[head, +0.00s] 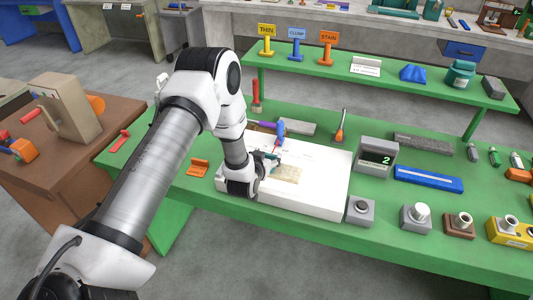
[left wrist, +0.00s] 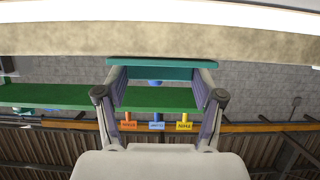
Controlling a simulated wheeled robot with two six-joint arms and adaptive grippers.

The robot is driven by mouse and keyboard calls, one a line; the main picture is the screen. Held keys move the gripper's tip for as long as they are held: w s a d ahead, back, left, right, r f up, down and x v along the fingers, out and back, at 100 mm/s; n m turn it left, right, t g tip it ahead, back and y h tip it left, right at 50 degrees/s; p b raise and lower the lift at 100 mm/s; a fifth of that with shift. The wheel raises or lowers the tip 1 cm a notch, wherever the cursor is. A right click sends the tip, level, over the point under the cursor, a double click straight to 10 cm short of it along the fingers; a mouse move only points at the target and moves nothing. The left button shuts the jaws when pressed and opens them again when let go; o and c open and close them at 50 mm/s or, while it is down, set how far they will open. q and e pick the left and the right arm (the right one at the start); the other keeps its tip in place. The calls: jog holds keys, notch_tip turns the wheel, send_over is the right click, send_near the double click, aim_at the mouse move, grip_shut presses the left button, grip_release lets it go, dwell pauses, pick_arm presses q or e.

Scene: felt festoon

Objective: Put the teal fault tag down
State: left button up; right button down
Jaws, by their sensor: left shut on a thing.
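The teal fault tag (left wrist: 163,70) is a flat teal piece spanning the two fingers of my left gripper (left wrist: 162,84) in the left wrist view. The gripper is shut on it. In the head view my left gripper (head: 266,166) is low over the left part of a white board (head: 319,172), beside a beige felt piece (head: 287,174). Only a small teal bit of the tag shows there, the rest being hidden by the gripper. Whether the tag touches the felt or board cannot be told. My right gripper is not in view.
A blue-handled tool (head: 281,129) is just behind the gripper. THIN, CLUMP and STAIN signs (head: 297,47) stand on the rear shelf. Bare green bench lies in front of the board.

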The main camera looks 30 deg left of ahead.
pick_arm(q)
jog(key=shift+s, duration=0.1)
jog(key=o, duration=0.9)
jog(key=shift+f, duration=0.1)
jog(key=shift+s+r, duration=0.2)
jog(key=f+b+v, duration=0.1)
jog(key=b+v, duration=0.3)
jog(key=v, duration=0.8)
jog(key=s+d+f+m+g+h, duration=0.1)
jog(key=s+d+f+g, duration=0.2)
jog(key=s+f, duration=0.35)
jog(key=s+d+f+g+h, duration=0.1)
jog(key=s+d+f+g, duration=0.2)
jog(key=s+f, duration=0.3)
jog(key=s+d+f+g, duration=0.1)
jog(key=s+f+g, duration=0.1)
jog(key=s, duration=0.3)
jog(key=s+d+f+g, duration=0.1)
jog(key=s+f+g, duration=0.1)
jog(key=s+f, duration=0.1)
jog(key=s+d+f+m+g+h, duration=0.1)
jog(key=s+f+g, duration=0.2)
jog(key=s, duration=0.3)
jog(key=shift+s+d, duration=0.4)
